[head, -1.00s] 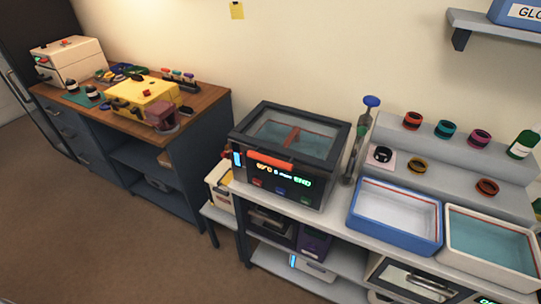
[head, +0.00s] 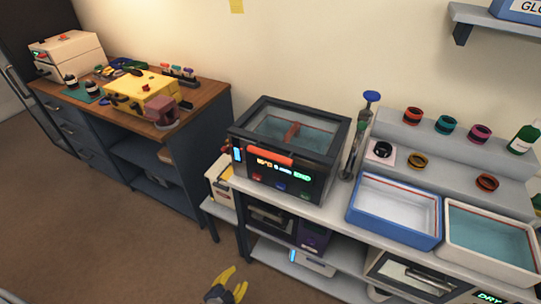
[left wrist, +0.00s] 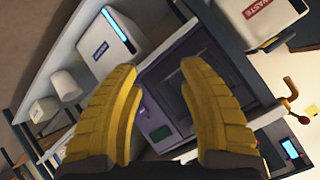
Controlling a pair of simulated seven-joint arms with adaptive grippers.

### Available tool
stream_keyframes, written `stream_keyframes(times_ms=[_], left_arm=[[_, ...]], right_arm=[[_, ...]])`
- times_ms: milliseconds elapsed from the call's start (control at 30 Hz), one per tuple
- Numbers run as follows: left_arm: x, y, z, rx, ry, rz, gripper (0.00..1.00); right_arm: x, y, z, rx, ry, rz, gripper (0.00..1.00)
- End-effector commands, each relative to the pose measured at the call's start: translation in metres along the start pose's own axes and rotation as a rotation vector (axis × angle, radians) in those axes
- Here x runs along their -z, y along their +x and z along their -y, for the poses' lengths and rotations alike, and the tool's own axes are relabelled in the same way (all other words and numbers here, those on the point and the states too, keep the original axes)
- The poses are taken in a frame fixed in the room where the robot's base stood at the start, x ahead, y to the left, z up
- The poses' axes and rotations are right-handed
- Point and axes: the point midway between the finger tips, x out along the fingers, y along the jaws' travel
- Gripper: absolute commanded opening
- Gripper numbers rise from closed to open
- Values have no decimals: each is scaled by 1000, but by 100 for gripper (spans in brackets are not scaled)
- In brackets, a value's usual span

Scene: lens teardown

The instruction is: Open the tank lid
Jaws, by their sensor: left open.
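The tank (head: 285,150) is a dark box with a clear lid (head: 293,128) on top, standing at the left end of the grey bench. The lid is shut, and a red-orange handle (head: 269,158) runs along its front edge. Water and a red bar show through the lid. My left gripper (head: 236,276) has yellow fingers and is low in front of the bench, well below the tank and apart from it. In the left wrist view its two fingers (left wrist: 158,85) are spread with nothing between them. My right gripper is in neither view.
A blue tray (head: 354,226) and a white water tray (head: 449,252) stand right of the tank. A metal stand with a blue knob (head: 371,97) is close on its right. Shelf boxes, a purple one (left wrist: 178,95) among them, lie beyond my left gripper. The floor before the bench is clear.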

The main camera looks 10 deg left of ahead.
Motion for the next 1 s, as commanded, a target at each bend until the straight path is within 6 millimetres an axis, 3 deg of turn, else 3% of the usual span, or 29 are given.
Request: stream_keyframes(times_ms=[33, 167, 300, 500, 600, 667, 1000], left_arm=[[34, -5, 22, 41, 54, -63, 41], [115, -28, 75, 158, 207, -206, 41], [199, -70, 128, 311, 381, -342, 41], [289, -140, 186, 537, 616, -461, 41], [314, -165, 202, 628, 719, -478, 41], [320, -171, 205, 658, 769, -473, 41], [324, -166, 208, 694, 878, -442, 41]], right_arm=[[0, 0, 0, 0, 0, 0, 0], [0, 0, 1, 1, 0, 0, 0], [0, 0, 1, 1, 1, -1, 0], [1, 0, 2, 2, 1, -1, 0], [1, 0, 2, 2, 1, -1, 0], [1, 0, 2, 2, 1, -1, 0], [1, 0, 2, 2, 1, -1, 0]])
